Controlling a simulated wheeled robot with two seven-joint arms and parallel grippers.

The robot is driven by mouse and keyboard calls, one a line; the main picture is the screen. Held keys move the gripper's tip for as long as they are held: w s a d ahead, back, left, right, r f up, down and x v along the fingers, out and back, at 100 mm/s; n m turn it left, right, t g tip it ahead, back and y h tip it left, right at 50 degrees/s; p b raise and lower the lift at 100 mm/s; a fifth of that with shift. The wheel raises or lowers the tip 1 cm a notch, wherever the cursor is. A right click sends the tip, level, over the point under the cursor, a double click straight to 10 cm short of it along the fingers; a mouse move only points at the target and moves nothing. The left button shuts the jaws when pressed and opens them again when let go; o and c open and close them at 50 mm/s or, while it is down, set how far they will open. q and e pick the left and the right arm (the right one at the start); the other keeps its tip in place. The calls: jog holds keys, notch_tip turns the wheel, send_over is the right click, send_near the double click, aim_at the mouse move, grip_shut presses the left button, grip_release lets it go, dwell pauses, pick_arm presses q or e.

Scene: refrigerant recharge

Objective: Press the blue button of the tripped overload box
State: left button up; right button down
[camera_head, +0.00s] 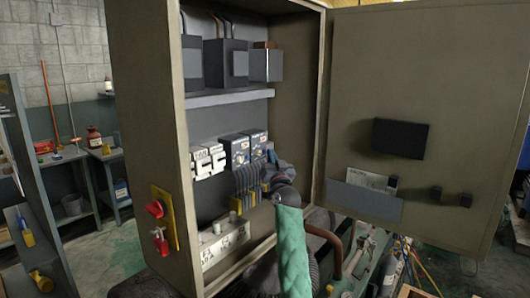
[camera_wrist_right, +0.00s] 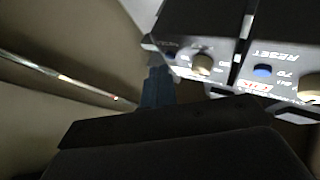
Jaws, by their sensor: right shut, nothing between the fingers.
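The right wrist view shows parts of two boxes close up. One (camera_wrist_right: 285,65) has a blue button (camera_wrist_right: 263,70) near the word RESET and a tan dial; the other (camera_wrist_right: 195,50) also has a tan dial. My right gripper (camera_head: 270,161) is shut and empty, close in front of the right box; contact cannot be told. I cannot tell which box is tripped. My left gripper is out of view.
The open cabinet (camera_head: 155,100) has side walls close around my right arm, and its door (camera_head: 430,70) stands open at right. White modules (camera_head: 207,160) lie left of the boxes, with a grey shelf (camera_head: 230,97) above. A red switch (camera_head: 155,209) is on the outer left side.

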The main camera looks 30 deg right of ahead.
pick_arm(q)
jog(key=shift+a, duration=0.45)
pick_arm(e)
jog(key=shift+s, duration=0.25)
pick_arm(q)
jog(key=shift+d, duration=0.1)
